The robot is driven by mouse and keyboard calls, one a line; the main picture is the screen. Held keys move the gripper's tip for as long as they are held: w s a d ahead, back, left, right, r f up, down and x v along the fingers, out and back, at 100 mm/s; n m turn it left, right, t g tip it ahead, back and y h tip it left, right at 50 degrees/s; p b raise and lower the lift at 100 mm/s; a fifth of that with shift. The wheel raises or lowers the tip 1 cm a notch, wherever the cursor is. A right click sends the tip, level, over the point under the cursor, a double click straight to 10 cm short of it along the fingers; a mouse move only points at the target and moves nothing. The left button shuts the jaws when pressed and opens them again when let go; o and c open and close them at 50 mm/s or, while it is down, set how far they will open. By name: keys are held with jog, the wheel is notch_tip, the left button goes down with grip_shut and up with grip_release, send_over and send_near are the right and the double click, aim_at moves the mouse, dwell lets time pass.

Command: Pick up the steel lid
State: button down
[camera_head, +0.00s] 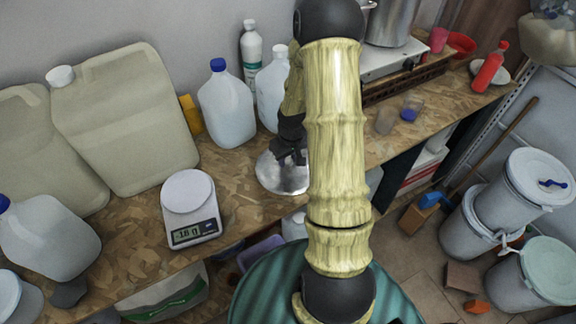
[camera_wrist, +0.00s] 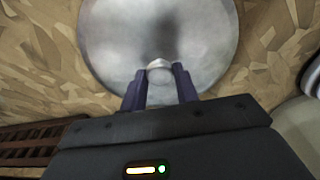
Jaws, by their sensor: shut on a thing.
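The steel lid (camera_head: 283,176) is a round, shiny grey disc at the counter, partly hidden behind my arm in the head view. In the wrist view the lid (camera_wrist: 158,30) fills the upper middle, with a small pale knob between my fingers. My gripper (camera_head: 290,154) is over the lid in the head view. In the wrist view my gripper (camera_wrist: 160,78) is shut on the lid's knob, one dark finger on each side. I cannot tell whether the lid touches the counter.
A kitchen scale (camera_head: 189,209) stands left of the lid on the chipboard counter (camera_head: 135,235). A large canister (camera_head: 125,118) is further left. A stove with a steel pot (camera_head: 391,22) is at the back right.

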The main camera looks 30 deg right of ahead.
aim_at(288, 160)
jog(key=shift+w, duration=0.1)
jog(key=shift+r, duration=0.5)
notch_tip(288, 160, up, 9)
jog(key=b, duration=0.2)
dwell(0.5)
